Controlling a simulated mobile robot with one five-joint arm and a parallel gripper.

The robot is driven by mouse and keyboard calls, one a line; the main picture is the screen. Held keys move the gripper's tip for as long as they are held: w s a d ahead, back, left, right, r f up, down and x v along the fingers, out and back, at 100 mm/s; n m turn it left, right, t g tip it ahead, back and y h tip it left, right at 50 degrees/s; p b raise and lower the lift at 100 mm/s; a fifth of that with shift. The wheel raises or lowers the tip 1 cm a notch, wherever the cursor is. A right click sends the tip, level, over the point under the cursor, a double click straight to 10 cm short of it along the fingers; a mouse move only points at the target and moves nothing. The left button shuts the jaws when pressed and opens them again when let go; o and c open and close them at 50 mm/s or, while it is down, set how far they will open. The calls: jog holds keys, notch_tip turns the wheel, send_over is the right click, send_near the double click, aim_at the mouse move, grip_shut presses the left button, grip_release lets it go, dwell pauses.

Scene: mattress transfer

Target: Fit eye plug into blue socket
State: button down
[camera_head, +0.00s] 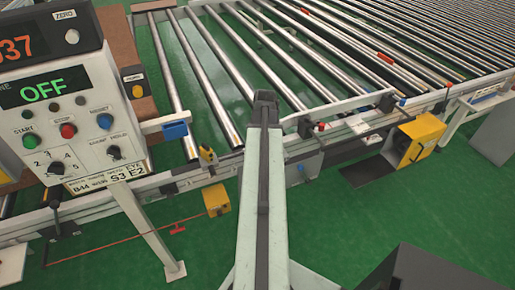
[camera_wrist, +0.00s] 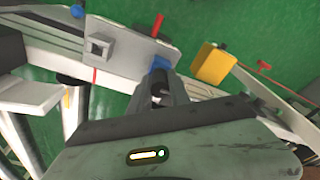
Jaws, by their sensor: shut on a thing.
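My gripper (camera_wrist: 160,88) is in the middle of the wrist view, shut on a small dark part that I take to be the eye plug. The fingers hide most of it. A small blue part (camera_wrist: 160,62), which may be the blue socket, shows just beyond the fingertips at the edge of a grey plate (camera_wrist: 135,48). I cannot tell whether the plug touches it. In the head view my arm reaches out to the roller frame, and its dark end (camera_head: 265,100) hides what is held.
A control panel (camera_head: 70,120) reading OFF stands at left, with a blue block (camera_head: 176,130) beside it. Steel rollers (camera_head: 215,65) fill the back. A yellow box (camera_head: 217,199) sits below the rail with a red cord (camera_head: 130,240).

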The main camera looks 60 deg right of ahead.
jog(key=shift+f+b, duration=0.45)
jog(key=shift+f, duration=0.05)
jog(key=c, duration=1.1)
grip_release()
jog(key=shift+c, duration=0.2)
jog(key=shift+r, duration=0.1)
jog(key=r+p, duration=0.5)
jog(key=s+r+p, duration=0.1)
jog(key=r+p, duration=0.1)
jog(key=p, duration=0.1)
jog(key=shift+r, duration=0.4)
jog(key=shift+f, duration=0.1)
